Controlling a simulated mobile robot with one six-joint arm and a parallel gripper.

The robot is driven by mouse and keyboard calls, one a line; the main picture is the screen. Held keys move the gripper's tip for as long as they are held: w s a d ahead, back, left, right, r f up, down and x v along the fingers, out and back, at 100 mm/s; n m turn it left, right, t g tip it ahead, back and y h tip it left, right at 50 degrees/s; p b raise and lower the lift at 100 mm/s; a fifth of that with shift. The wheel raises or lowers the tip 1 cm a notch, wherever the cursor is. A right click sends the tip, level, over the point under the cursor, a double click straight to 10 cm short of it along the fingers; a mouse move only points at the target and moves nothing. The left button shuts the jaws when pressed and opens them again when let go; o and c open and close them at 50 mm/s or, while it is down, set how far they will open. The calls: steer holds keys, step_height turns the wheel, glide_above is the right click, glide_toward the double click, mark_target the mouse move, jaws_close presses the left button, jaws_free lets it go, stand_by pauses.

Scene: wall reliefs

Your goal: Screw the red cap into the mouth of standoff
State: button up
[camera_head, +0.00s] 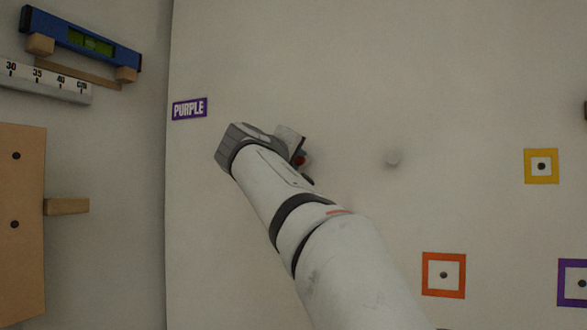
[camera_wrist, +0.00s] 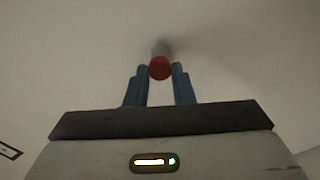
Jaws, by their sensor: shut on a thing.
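The red cap (camera_wrist: 160,69) sits between the two blue fingers of my gripper (camera_wrist: 160,72), which is shut on it. In the head view, a small red part of the cap (camera_head: 299,160) shows beside my gripper (camera_head: 303,163), mostly hidden by my wrist. A pale round standoff (camera_head: 393,157) sticks out of the wall to the right of my gripper in the head view. In the wrist view, a grey cylinder, apparently the standoff (camera_wrist: 162,50), shows just beyond the cap. I cannot tell whether the cap touches it.
A purple label (camera_head: 189,108) is on the wall above left of my wrist. Orange (camera_head: 444,291), yellow (camera_head: 556,166) and purple (camera_head: 565,284) square frames are at right. A blue level (camera_head: 60,34), ruler (camera_head: 45,84) and brown board (camera_head: 22,270) are at left. The wall around the standoff is bare.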

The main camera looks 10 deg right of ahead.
steer(key=shift+f+m+b, duration=0.15)
steer(key=shift+m+b, duration=0.9)
steer(key=shift+m, duration=0.05)
steer(key=shift+m+b, duration=0.45)
steer(key=shift+m, duration=0.75)
steer(key=shift+r+m, duration=0.3)
steer(key=shift+f+m+b, duration=0.25)
steer(key=shift+m+b, duration=0.4)
steer(key=shift+m, duration=0.35)
steer(key=m, duration=0.3)
steer(key=shift+d+r+b, duration=0.1)
steer(key=shift+r+b, duration=0.15)
steer(key=shift+b, duration=0.1)
steer(key=o, duration=0.6)
